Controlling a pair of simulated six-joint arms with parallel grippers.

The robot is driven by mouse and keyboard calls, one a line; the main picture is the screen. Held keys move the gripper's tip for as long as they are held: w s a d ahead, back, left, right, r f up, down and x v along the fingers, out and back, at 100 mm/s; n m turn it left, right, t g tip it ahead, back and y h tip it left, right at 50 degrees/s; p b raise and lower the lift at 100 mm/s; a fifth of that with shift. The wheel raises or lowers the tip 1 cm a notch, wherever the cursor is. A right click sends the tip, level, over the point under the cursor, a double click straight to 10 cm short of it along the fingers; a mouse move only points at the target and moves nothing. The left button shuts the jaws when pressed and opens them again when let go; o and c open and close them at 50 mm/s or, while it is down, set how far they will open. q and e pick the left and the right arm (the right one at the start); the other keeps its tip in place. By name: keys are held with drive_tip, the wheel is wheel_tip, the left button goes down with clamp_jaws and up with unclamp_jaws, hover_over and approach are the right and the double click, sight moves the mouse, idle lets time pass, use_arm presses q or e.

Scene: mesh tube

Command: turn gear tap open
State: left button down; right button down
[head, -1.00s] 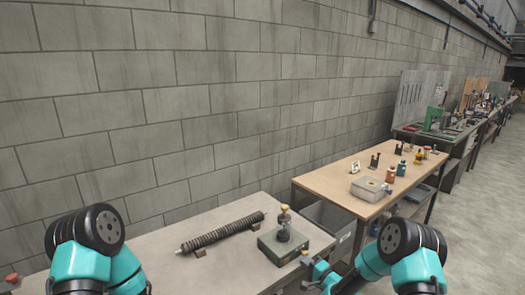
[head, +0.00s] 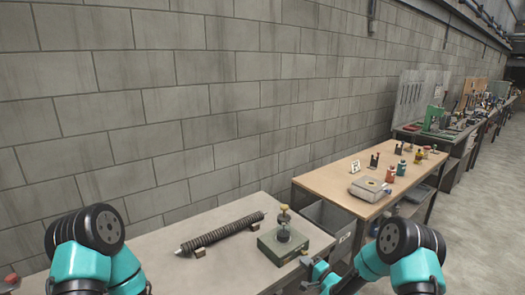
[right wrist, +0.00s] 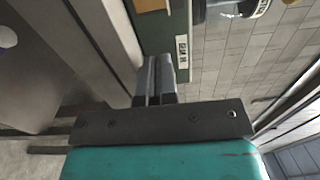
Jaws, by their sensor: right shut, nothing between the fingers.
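The device that looks like the gear tap (head: 284,238) stands upright on the bench.
A dark coiled spring or threaded rod (head: 222,234) lies on small rests on the grey bench (head: 170,270), left of the tap. A block wall (head: 180,120) stands behind. A wooden table (head: 335,187) with small bottles and a grey box (head: 369,189) is farther right.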

drive_tip(key=shift+a+f, duration=0.1)
drive_tip(key=shift+a, duration=0.35)
drive_tip(key=shift+s+d+f, duration=0.1)
drive_tip(key=shift+s+d, duration=0.05)
drive_tip(key=shift+s, duration=0.45)
drive_tip(key=shift+d+v, duration=0.25)
drive_tip(key=shift+v, duration=2)
drive_tip(key=shift+w, duration=0.15)
drive_tip(key=s+d+f+n+g+h, duration=0.1)
drive_tip(key=s+f+n+g+h, duration=0.2)
drive_tip(key=s+f+g, duration=0.5)
drive_tip(key=s+d+f+n+g+h, duration=0.1)
drive_tip(key=s+d+f+n+h, duration=0.2)
drive_tip(key=s, duration=1)
drive_tip(key=s+a+f+n+g, duration=0.1)
drive_tip(key=s+n+g, duration=0.2)
drive_tip(key=s, duration=0.9)
drive_tip(key=shift+s+f+g+h, duration=0.25)
drive_tip(key=shift+g+h, duration=0.05)
drive_tip(key=shift+g, duration=0.6)
